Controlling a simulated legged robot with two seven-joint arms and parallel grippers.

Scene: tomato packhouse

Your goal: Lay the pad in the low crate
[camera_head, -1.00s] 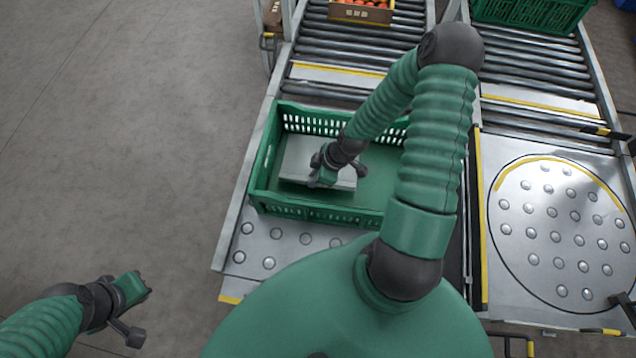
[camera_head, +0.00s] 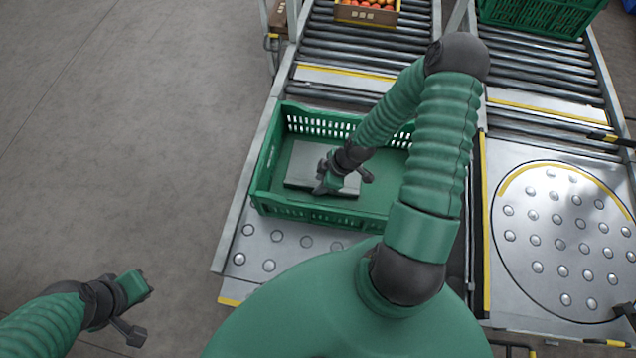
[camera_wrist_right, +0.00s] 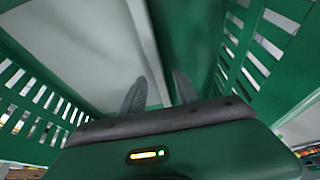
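The pad (camera_head: 308,171) is a flat light-grey slab inside the green low crate (camera_head: 310,215), in the crate's left and middle part. It looks low and near the crate floor; whether it touches the floor I cannot tell. My right gripper (camera_head: 321,188) is over the pad, pointing down. The fingertips are partly hidden in the head view. My left gripper (camera_head: 147,284) is over the floor at lower left, away from the crate; its fingers are too small to read.
The crate stands on a metal conveyor section with ball rollers (camera_head: 269,265). Rollers (camera_head: 350,50) run behind it to a box of tomatoes (camera_head: 368,12). A round ball table (camera_head: 565,240) is at right, and another green crate (camera_head: 540,15) at the far right. The crate's slotted walls surround my right gripper.

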